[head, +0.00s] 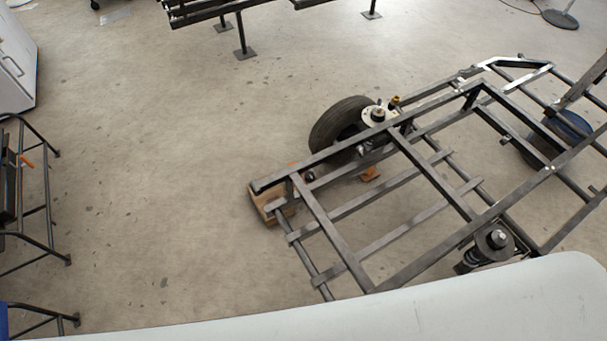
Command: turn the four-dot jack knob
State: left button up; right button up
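No knob with four dots can be made out in the head view. A metal trailer-like frame (315,208) of dark bars stands on the floor at right. A pale round hub (374,116) with a dark centre sits beside a black tyre (335,130) on its far side. A dark round disc (493,241) with a lighter centre sits on its near side. A small dark round part (310,176) shows near the left end, too small to identify. Neither of my grippers is in view.
A wooden box (262,204) lies under the frame's left end, near a small orange piece (370,173). Another wheel (565,128) is at far right. Dark metal racks (48,200) stand at left, a white cabinet (14,60) behind them. Open floor lies between.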

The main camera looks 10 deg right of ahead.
aim_at(309, 177)
jog(key=i+j+z, duration=0.1)
jog(key=j, duration=0.25)
jog(key=i+j+z, duration=0.2)
jog(key=i+j, duration=0.15)
jog(key=j, duration=0.35)
jog(key=i+j+z, duration=0.15)
jog(key=j, duration=0.2)
jog(key=j+z, duration=0.1)
jog(key=j, duration=0.25)
jog(key=i, duration=0.05)
